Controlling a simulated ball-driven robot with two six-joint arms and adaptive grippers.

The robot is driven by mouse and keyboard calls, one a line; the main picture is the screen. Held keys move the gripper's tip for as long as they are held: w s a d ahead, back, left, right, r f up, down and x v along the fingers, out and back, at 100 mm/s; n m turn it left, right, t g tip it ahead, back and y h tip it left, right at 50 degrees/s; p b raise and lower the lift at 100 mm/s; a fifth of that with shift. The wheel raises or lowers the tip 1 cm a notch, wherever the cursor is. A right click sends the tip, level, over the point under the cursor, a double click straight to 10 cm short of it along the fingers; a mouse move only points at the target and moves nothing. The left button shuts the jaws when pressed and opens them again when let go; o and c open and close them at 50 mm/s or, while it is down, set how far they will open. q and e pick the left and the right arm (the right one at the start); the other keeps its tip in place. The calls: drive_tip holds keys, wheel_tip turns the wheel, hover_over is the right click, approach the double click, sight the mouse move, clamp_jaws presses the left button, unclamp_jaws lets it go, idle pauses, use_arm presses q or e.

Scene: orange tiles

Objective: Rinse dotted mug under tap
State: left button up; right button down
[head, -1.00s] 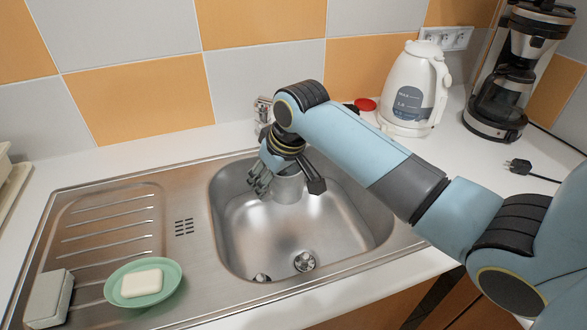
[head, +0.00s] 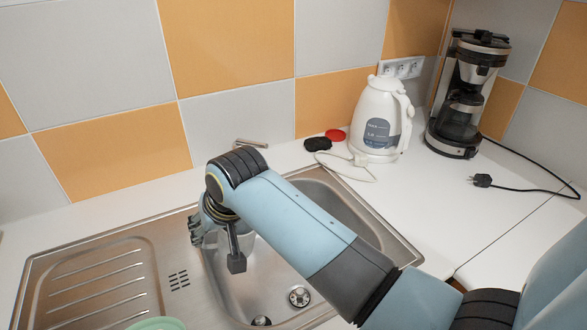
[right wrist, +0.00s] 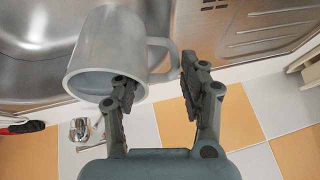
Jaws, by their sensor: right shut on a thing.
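The mug (right wrist: 112,48) is plain grey on the side I see, with no dots showing. Its handle (right wrist: 168,58) points right in the right wrist view, and its open rim faces the gripper. My right gripper (right wrist: 155,88) is shut on it, with one finger at the mouth and the other outside near the handle. In the head view my right gripper (head: 215,248) holds the mug (head: 246,243) over the left part of the sink basin (head: 345,205), partly hidden. The tap (head: 251,143) shows only as a small metal piece behind my right arm; a metal fitting, apparently the tap, shows in the right wrist view (right wrist: 80,129).
A ribbed drainer (head: 100,285) lies left of the basin. The drain (head: 299,296) is in the basin floor. A green dish (head: 157,324) shows at the bottom edge. A white kettle (head: 378,125) and a coffee maker (head: 465,105) stand back right. A plug (head: 482,180) lies on clear counter.

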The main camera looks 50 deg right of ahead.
drive_tip(key=shift+s+d+f+t+y+b, duration=0.3)
drive_tip(key=shift+f+t+b, duration=0.1)
drive_tip(key=shift+b, duration=0.4)
drive_tip(key=shift+s+d+f+b, duration=0.25)
drive_tip(key=shift+d+f+b, duration=0.1)
drive_tip(key=shift+b, duration=0.7)
drive_tip(key=shift+r, duration=0.2)
drive_tip(key=shift+f, duration=0.1)
drive_tip(key=shift+s+f+t+y+b, duration=0.15)
drive_tip(key=shift+f+t+y+b, duration=0.2)
drive_tip(key=shift+b, duration=0.2)
drive_tip(key=shift+r, duration=0.25)
